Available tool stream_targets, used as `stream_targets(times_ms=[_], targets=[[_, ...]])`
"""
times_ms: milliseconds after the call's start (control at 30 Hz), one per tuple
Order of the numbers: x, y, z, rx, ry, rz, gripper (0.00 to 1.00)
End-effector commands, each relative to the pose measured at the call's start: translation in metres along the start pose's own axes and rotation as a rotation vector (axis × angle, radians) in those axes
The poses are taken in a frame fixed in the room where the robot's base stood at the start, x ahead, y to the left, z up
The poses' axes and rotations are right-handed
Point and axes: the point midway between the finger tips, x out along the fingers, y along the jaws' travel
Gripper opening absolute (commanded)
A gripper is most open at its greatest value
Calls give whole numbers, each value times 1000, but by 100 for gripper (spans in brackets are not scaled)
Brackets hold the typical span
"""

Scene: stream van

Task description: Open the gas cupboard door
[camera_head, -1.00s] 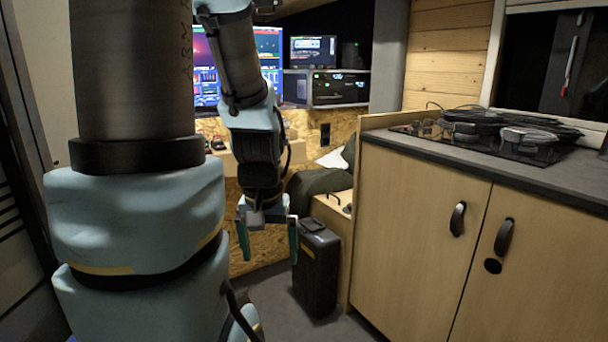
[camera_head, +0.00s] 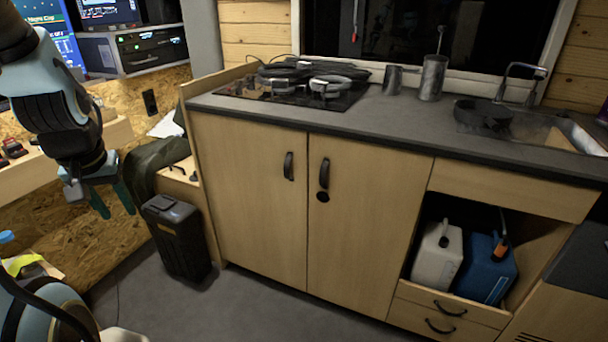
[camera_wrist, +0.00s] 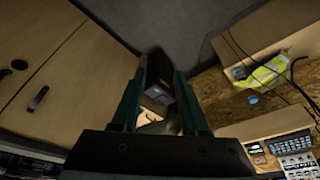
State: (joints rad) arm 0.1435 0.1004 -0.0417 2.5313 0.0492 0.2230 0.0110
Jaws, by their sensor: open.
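Two pale wooden cupboard doors stand side by side under the worktop, both closed. The left door (camera_head: 250,195) has a dark vertical handle (camera_head: 289,166) near its right edge. The right door (camera_head: 362,220) has a similar handle (camera_head: 324,173) near its left edge, with a round black fitting (camera_head: 322,197) below it. No label shows which is the gas cupboard. My gripper (camera_head: 112,200) is open and empty, left of the doors and well apart from them. In the wrist view the doors and a handle (camera_wrist: 38,98) lie left of my open fingers (camera_wrist: 160,80).
A black case (camera_head: 176,238) stands on the floor left of the cupboards. White (camera_head: 437,255) and blue (camera_head: 484,268) canisters sit in an open bay at right. A hob (camera_head: 290,88) and mugs are on the worktop (camera_head: 400,120). The floor before the doors is clear.

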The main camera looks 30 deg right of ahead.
Motion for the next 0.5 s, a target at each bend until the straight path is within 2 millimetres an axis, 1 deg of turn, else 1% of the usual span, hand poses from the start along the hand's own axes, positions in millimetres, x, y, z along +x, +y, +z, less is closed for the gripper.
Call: stream_targets(times_ms=[33,67,100,167,200,267,300,333,367,400,467,500], targets=[[38,17,-13,73,63,15,41],[52,28,-25,119,112,27,41],[72,47,-40,182,181,49,41],[97,78,-62,272,290,91,41],[112,102,-74,328,361,126,41],[131,140,-88,404,468,188,41],[142,167,-95,451,540,235,41],[149,188,-99,482,594,273,41],[156,209,-101,511,647,315,41],[162,237,-102,544,718,372,41],[169,276,-100,582,820,462,41],[171,301,-96,600,883,522,41]])
